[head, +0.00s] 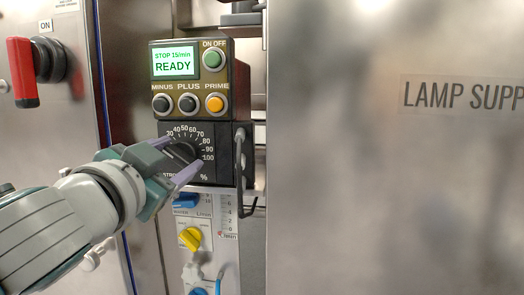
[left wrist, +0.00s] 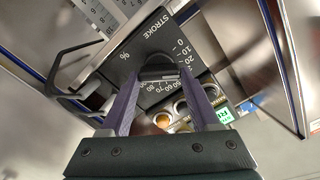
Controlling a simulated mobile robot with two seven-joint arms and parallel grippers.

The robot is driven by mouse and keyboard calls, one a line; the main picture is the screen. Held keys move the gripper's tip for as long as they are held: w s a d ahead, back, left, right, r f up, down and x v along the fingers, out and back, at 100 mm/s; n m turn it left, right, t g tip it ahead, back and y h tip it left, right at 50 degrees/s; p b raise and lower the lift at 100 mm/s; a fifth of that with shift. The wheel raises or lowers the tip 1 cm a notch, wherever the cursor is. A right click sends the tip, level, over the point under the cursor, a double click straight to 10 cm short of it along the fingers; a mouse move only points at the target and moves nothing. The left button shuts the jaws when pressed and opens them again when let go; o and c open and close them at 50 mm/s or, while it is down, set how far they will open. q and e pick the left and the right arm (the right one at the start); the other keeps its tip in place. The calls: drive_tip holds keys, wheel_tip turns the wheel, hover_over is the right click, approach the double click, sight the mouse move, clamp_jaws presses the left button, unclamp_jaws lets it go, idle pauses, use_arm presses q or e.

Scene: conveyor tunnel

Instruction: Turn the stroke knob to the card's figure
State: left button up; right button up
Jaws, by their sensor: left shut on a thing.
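The stroke knob (head: 184,152) is a black dial on the lower dark face of the pump unit, ringed by white percent figures up to 100. My left gripper (head: 182,157) comes in from the left and is shut on the knob, one finger on each side. In the left wrist view the knob (left wrist: 160,72) sits between the two purple fingertips (left wrist: 160,88), with the STROKE scale around it. The fingers hide part of the scale, and I cannot read the knob's setting. No card with a figure is recognisable. My right gripper is not in view.
Above the dial are a green display (head: 174,62) reading "STOP 15/min READY" and several buttons. A grey handle (head: 240,165) stands close right of the dial. A yellow knob (head: 190,238) is below. A large steel panel (head: 390,180) fills the right; a red-handled switch (head: 24,72) is at left.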

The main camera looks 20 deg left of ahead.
use_arm(q)
drive_tip(key=shift+m+p, duration=0.65)
drive_tip(key=shift+m, duration=0.45)
drive_tip(key=m+p, duration=0.1)
drive_tip(key=m, duration=0.1)
drive_tip(key=shift+d+m, duration=0.1)
drive_tip(key=shift+m, duration=0.3)
drive_tip(key=m+p, duration=0.1)
drive_tip(key=m, duration=0.1)
drive_tip(key=m+p, duration=0.1)
drive_tip(key=m, duration=0.2)
drive_tip(key=shift+f+m, duration=0.2)
drive_tip(key=shift+m, duration=0.4)
drive_tip(key=o, duration=1.4)
drive_tip(key=shift+c, duration=0.2)
